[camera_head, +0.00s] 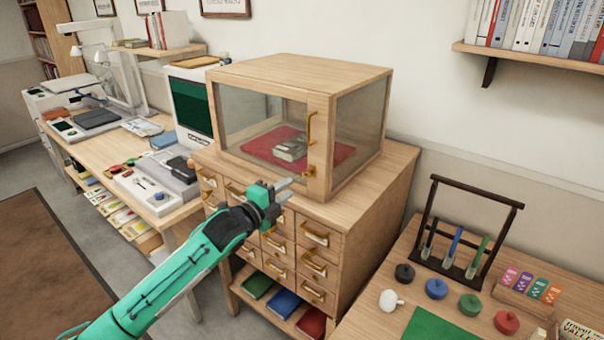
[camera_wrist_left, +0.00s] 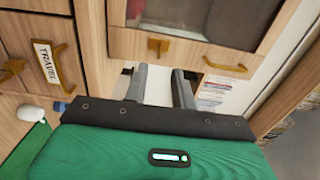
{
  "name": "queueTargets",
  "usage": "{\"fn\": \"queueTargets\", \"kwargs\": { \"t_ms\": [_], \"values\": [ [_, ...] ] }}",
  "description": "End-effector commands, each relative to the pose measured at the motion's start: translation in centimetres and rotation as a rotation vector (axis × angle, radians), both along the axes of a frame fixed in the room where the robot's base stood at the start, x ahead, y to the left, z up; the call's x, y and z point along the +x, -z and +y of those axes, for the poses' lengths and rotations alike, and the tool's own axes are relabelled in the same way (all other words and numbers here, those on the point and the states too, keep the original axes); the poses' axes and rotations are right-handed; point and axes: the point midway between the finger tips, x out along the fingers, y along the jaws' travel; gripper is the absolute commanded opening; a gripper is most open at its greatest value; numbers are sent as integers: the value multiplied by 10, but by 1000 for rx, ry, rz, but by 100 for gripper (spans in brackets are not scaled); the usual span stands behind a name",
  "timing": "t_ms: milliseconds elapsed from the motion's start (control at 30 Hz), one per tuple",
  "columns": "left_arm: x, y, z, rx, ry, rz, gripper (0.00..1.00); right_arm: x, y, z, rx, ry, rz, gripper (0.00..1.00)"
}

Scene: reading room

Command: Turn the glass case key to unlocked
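The glass case (camera_head: 290,75) is a wooden box with glass panes, standing on a drawer cabinet. Its door appears closed. A small brass key (camera_head: 309,171) sits low on the door frame, below the long brass handle (camera_head: 311,127). In the left wrist view, the key (camera_wrist_left: 158,47) lies just beyond the fingertips, with the handle (camera_wrist_left: 225,67) to its right. I cannot tell the key's lock position. My left gripper (camera_head: 290,184) is open and empty, its fingers pointing at the key and apart from it. My right gripper is out of view.
A grey object on a red mat (camera_head: 262,145) lies inside the case. The cabinet (camera_head: 345,235) has brass-handled drawers below. A desk (camera_head: 105,150) with a monitor stands left; a table (camera_head: 385,275) with stamps and a pen rack stands right.

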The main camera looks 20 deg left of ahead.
Motion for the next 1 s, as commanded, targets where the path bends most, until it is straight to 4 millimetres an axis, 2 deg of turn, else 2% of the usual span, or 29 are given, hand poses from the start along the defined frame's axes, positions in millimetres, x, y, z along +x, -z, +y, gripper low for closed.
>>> {"fn": "queueTargets", "kwargs": {
  "t_ms": [33,200,400,600,867,900,1000],
  "values": [
    [10,-4,-3,-3,-1,-1,26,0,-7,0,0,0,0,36],
    [40,-3,-14,-3,-1,0,26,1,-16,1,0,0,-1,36],
    [64,-1,-23,-2,-1,1,26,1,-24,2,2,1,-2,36],
    [74,0,-27,-1,-1,0,26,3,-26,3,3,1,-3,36],
    [75,1,-27,-1,0,0,26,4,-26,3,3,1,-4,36],
    [75,1,-27,-1,-1,0,24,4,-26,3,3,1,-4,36],
    [75,1,-27,-1,-1,0,5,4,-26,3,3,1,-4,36]
  ]
}}
